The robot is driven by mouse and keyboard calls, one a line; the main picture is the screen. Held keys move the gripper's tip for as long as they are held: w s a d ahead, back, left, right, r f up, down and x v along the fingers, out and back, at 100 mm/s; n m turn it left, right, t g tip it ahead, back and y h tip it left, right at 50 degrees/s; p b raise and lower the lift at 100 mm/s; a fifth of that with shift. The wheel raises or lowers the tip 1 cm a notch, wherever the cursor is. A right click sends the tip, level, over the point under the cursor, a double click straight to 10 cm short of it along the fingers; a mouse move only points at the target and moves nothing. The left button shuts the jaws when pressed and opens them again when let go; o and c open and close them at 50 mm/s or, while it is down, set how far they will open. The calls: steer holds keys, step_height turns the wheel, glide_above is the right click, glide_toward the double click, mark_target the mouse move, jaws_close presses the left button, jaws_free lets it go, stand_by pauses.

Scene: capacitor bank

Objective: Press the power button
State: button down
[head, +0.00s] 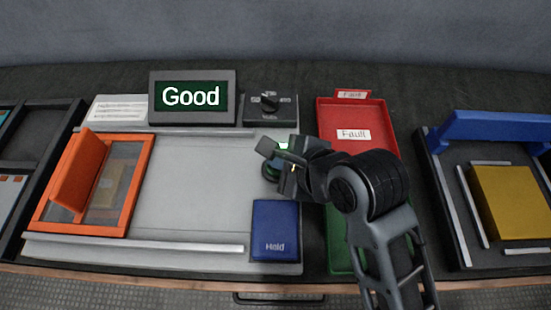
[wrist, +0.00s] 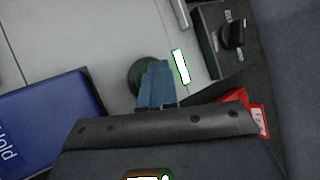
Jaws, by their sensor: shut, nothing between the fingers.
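A dark round button (wrist: 138,76) sits on the grey panel beside a lit white-green bar (wrist: 181,67). In the head view the button (head: 268,172) is mostly hidden by my gripper (head: 274,166). In the wrist view the closed fingertips (wrist: 157,68) overlap the right part of the button. The fingers are shut with nothing between them. I cannot tell whether they touch the button or hover just above it. A screen (head: 193,96) behind the panel reads "Good".
A box with a rotary knob (head: 270,107) stands behind the button. A blue "Hold" block (head: 275,230) lies in front. A red "Fault" tray (head: 357,115) and a green tray (head: 338,240) are to the right. An orange-framed fixture (head: 50,212) stands left.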

stand_by(0.4)
steer(key=shift+r+p, duration=0.4)
steer(key=shift+p, duration=0.55)
step_height(320, 180, up, 4)
steer(key=p, duration=0.5)
steer(key=shift+r, duration=1)
